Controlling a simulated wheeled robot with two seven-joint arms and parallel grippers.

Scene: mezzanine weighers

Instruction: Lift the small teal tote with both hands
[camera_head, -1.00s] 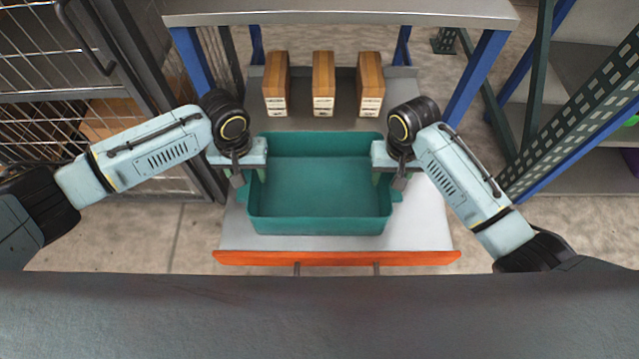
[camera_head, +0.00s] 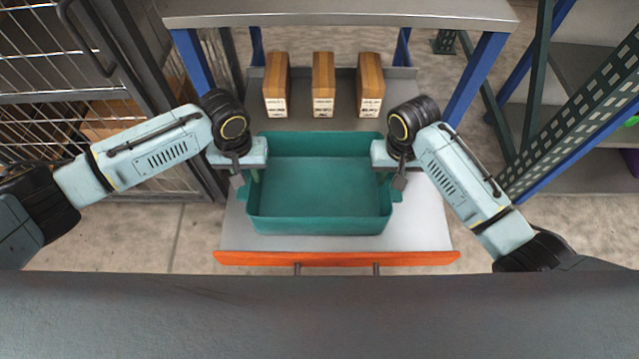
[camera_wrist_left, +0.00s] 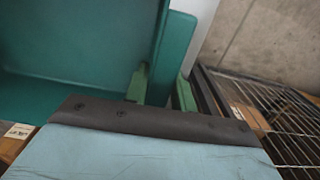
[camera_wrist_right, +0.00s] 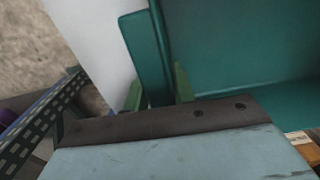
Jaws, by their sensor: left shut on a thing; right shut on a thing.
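The small teal tote (camera_head: 320,222) is open-topped, empty and looks level, over the white shelf with the orange front edge. My left gripper (camera_head: 254,178) is shut on the tote's left side wall, near its far end. My right gripper (camera_head: 386,178) is shut on the right side wall, opposite. In the left wrist view the green fingers (camera_wrist_left: 158,88) straddle the teal wall. In the right wrist view the fingers (camera_wrist_right: 158,90) do the same. Whether the tote's underside touches the shelf cannot be told from these frames.
The shelf (camera_head: 422,225) has an orange front edge (camera_head: 336,258). Several wooden blocks (camera_head: 323,82) with labels stand in a row behind the tote. A grey upper board (camera_head: 340,14) on blue posts is above. A wire cage (camera_head: 40,50) stands left, perforated rack posts (camera_head: 580,120) right.

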